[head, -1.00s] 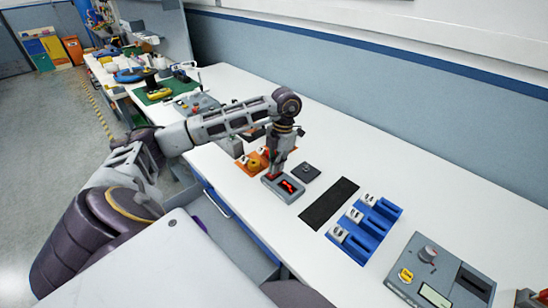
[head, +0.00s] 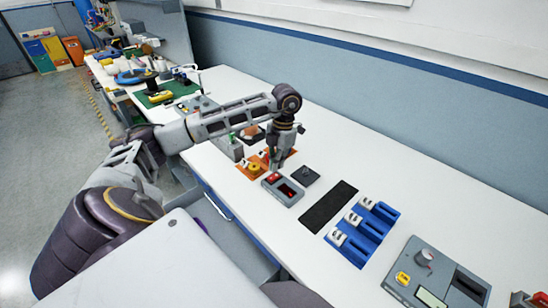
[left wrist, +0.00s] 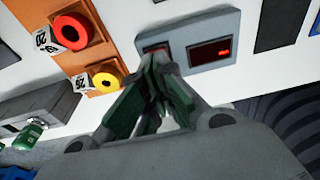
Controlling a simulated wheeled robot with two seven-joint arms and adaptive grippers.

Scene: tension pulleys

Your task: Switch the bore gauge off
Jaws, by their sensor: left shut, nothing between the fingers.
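The bore gauge appears to be the small grey box (head: 296,198) with a red switch (head: 272,177) at its left end and a dark display (head: 287,191). In the left wrist view the box (left wrist: 233,20) shows its display (left wrist: 210,52) with small red marks lit at the right. My left gripper (head: 274,169) is shut and empty, pointing down at the switch end of the box. In the left wrist view its fingertips (left wrist: 158,68) cover much of the switch; I cannot tell whether they touch it. My right gripper is not in view.
Orange trays with ring gauges (left wrist: 72,30) lie left of the box. A dark square block (head: 304,175), a black mat (head: 328,206), blue holders (head: 362,235) and a grey device with a dial (head: 436,275) stand to the right. White table lies bare behind them.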

